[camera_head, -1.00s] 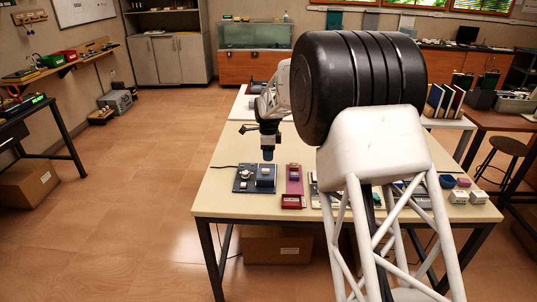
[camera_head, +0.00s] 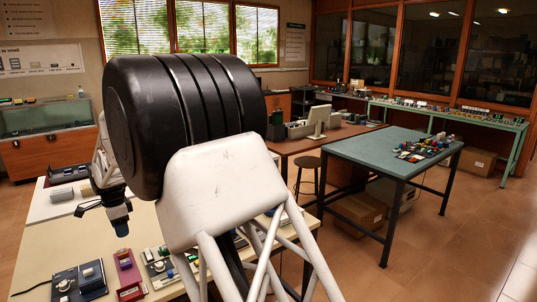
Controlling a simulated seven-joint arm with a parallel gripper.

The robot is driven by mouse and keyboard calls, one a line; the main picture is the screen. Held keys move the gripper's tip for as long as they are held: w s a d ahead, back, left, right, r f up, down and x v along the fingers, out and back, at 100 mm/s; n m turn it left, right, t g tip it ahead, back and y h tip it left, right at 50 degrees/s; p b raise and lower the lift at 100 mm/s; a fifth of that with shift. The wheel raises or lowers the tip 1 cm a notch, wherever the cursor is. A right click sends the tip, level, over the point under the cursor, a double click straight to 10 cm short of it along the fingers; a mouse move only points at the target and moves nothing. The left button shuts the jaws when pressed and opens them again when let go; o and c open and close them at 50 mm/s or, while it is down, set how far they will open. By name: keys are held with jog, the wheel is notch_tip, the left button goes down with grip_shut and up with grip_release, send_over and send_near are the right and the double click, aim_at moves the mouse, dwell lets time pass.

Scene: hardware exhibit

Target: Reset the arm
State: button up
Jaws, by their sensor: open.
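My gripper (camera_head: 121,229) is dark with a blue-grey tip and points down over the left part of the cream worktable (camera_head: 150,222). It is open, and nothing shows between its fingers. It is above and apart from the items on the table, up and to the right of a dark blue device with a block (camera_head: 92,274). My arm bends down behind my large black cylinder, which hides much of it and part of the table.
A red device (camera_head: 127,273) and a pale-and-dark device (camera_head: 160,265) sit on the table. A white table (camera_head: 50,207) with grey parts stands behind. Right are a stool (camera_head: 307,178), a brown desk (camera_head: 300,143) and a teal table (camera_head: 375,150) with colored parts. Floor at far right is clear.

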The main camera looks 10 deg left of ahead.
jog(key=w+d+r+n, duration=0.15)
jog(key=d+r, duration=0.35)
jog(key=d, duration=0.6)
jog(key=w+d+r, duration=0.2)
jog(key=d+r, duration=0.3)
jog(key=d, duration=0.7)
jog(key=s+d+r+n+t, duration=0.1)
jog(key=s+d+r, duration=0.15)
jog(key=d, duration=0.85)
jog(key=s+d+r+n, duration=0.15)
jog(key=d+r, duration=0.25)
jog(key=d, duration=0.8)
jog(key=s+d+n, duration=0.1)
jog(key=s+d, duration=0.6)
jog(key=d, duration=0.3)
jog(key=s+d+n, duration=0.1)
jog(key=s+d, duration=0.6)
jog(key=d, duration=0.3)
jog(key=s+d+f+n, duration=0.1)
jog(key=s+d+f, duration=0.1)
jog(key=s+d, duration=0.3)
jog(key=s+d+f+t, duration=0.1)
jog(key=s+d+f, duration=0.2)
jog(key=s, duration=0.9)
jog(key=d, duration=0.3)
jog(key=shift+n, duration=0.4)
